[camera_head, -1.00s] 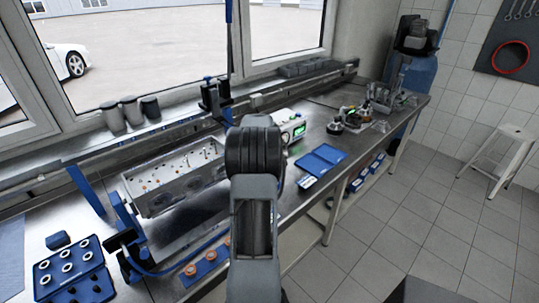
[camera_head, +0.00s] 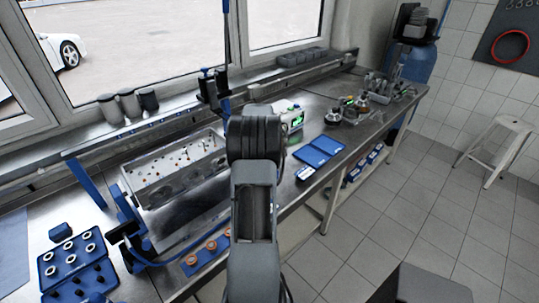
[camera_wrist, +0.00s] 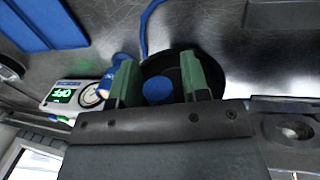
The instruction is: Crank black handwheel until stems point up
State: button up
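The metal cylinder head (camera_head: 150,195) lies in a blue cradle on the bench in the head view, with several small stems on its upper face; their exact direction is too small to tell. A black part (camera_head: 124,232) at the cradle's near left end may be the handwheel. In the wrist view, my gripper (camera_wrist: 160,82) has its two green fingers apart, with nothing clearly held. A black round part (camera_wrist: 183,66) with a blue centre shows behind and between the fingers; contact cannot be told. My arm hides the gripper in the head view.
A device with a green display (camera_head: 293,120) stands beyond my arm and also shows in the wrist view (camera_wrist: 68,96). A blue tray with rings (camera_head: 72,262) lies at the front left. A blue case (camera_head: 320,150) lies right of my arm.

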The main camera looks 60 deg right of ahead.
notch_tip(320, 180, up, 14)
jog(key=a+b, duration=0.1)
jog(key=a, duration=0.1)
jog(key=shift+w+a+f+b, duration=0.2)
jog(key=shift+w+b, duration=0.15)
jog(key=shift+w, duration=0.05)
dwell(0.7)
jog(key=w+a+f+m+t, duration=0.1)
jog(key=w+a+f, duration=0.15)
jog(key=a, duration=0.75)
jog(key=w+a+f+m+t, duration=0.1)
jog(key=w+a+f+m, duration=0.15)
jog(key=a, duration=0.85)
jog(key=s+a+n+t+y, duration=0.1)
jog(key=s+a+n, duration=0.1)
jog(key=a, duration=1)
jog(key=s+a+r+n+t+y, duration=0.1)
jog(key=a+n, duration=0.4)
jog(key=a, duration=0.8)
jog(key=shift+s+a+t, duration=0.2)
jog(key=shift+s+t, duration=0.4)
jog(key=shift+s, duration=0.3)
